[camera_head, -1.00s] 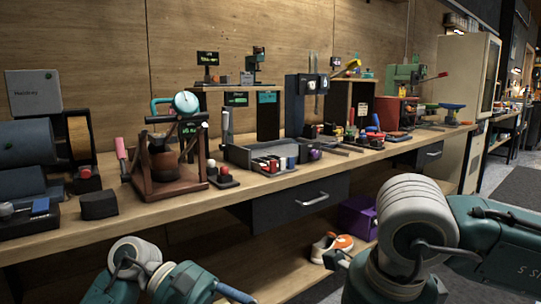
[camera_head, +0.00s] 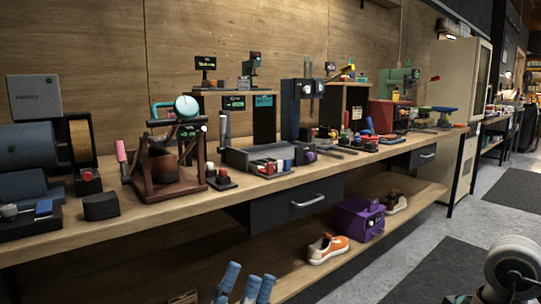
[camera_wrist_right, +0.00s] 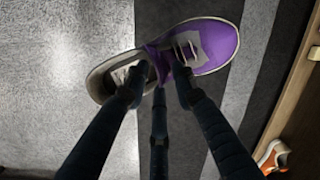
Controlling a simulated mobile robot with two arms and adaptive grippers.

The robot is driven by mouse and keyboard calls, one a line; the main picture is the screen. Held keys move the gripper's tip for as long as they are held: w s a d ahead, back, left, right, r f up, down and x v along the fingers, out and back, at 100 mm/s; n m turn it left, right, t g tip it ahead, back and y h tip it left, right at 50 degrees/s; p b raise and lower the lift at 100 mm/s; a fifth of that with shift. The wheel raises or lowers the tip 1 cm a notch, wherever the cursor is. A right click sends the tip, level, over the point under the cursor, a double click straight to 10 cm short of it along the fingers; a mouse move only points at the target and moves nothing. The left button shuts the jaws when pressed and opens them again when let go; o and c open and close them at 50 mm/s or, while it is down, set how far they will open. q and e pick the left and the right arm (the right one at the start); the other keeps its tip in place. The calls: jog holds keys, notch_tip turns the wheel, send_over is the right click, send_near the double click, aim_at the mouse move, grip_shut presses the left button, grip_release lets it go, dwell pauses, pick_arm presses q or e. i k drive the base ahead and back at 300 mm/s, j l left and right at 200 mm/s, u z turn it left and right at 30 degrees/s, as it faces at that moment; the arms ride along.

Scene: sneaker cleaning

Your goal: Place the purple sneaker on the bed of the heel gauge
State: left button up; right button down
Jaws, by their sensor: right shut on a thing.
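The purple sneaker (camera_wrist_right: 213,47) with a grey opening and white sole is in the right wrist view, above the floor. My right gripper (camera_wrist_right: 160,78) is shut on its upper near the laces and opening. The sneaker is not in the head view, where only part of my right arm shows at the lower right. My left gripper (camera_head: 247,278) is at the bottom of the head view, blue fingers up, spread and empty. A reddish-brown stand with a round dial (camera_head: 187,106) is on the bench at left; I cannot tell for sure that it is the heel gauge.
The wooden bench (camera_head: 110,232) is crowded with machines, a grey tray (camera_head: 240,158) and small parts. An orange sneaker (camera_head: 328,248), a purple box (camera_head: 359,220) and a brown shoe (camera_head: 396,203) are on the lower shelf. Floor at right is free, with dark mats (camera_head: 432,270).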

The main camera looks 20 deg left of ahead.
aim_at(273, 153)
jog(key=i+l+u, duration=0.45)
jog(key=i+l, duration=0.3)
